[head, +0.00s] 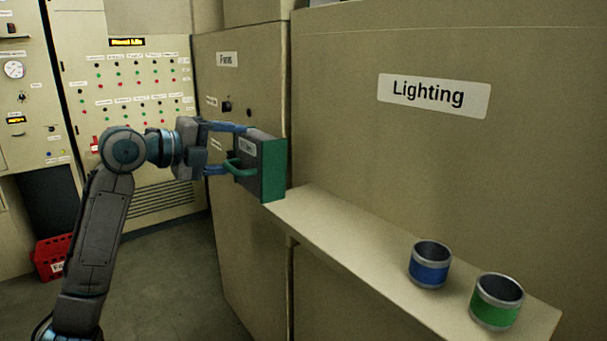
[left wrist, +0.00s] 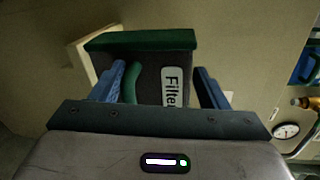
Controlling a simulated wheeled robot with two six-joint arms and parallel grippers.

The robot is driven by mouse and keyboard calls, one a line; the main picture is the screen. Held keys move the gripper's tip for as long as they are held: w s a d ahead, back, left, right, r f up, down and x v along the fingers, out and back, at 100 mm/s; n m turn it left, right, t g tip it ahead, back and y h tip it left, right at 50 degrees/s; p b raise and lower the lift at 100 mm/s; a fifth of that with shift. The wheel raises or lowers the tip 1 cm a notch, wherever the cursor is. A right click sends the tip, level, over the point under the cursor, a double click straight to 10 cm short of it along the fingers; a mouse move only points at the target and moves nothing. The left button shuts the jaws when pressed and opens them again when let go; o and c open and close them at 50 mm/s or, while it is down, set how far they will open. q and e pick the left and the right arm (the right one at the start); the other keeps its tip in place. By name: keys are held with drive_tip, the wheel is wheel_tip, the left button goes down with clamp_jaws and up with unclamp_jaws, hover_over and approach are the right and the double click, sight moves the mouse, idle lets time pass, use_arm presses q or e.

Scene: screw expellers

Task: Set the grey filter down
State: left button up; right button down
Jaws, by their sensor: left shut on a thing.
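The grey filter (head: 250,171) is a dark grey block with a green edge panel, a green handle and a white label. My left gripper (head: 232,152) is shut on it and holds it at the far left end of the shelf. In the left wrist view the filter (left wrist: 145,68) sits between the blue fingers of the left gripper (left wrist: 160,85), its label reading "Filter". I cannot tell whether its underside touches the shelf (head: 345,243). My right gripper is not in view.
A blue cup-like ring (head: 430,273) and a green one (head: 496,309) stand at the shelf's near right end. The shelf's middle is clear. The "Lighting" cabinet (head: 450,155) rises behind it. A red crate (head: 52,257) is on the floor at left.

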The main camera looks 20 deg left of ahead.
sight(260, 175)
use_arm(q)
drive_tip(key=d, duration=0.2)
drive_tip(key=w+d+p, duration=0.1)
drive_tip(key=d, duration=0.1)
drive_tip(key=shift+d, duration=0.2)
drive_tip(key=d+p, duration=0.1)
drive_tip(key=d, duration=0.1)
drive_tip(key=w+d+p, duration=0.1)
drive_tip(key=d, duration=0.2)
drive_tip(key=d+f+p, duration=0.1)
drive_tip(key=d, duration=0.2)
drive_tip(key=shift+w+p, duration=0.35)
wheel_tip(260, 175, down, 2)
drive_tip(key=shift+f+p, duration=0.25)
drive_tip(key=shift+p, duration=0.55)
drive_tip(key=shift+s+f, duration=0.1)
drive_tip(key=shift+f, duration=0.5)
drive_tip(key=o, duration=1.1)
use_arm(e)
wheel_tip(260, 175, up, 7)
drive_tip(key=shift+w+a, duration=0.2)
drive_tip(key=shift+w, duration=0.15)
use_arm(q)
drive_tip(key=shift+a, duration=0.1)
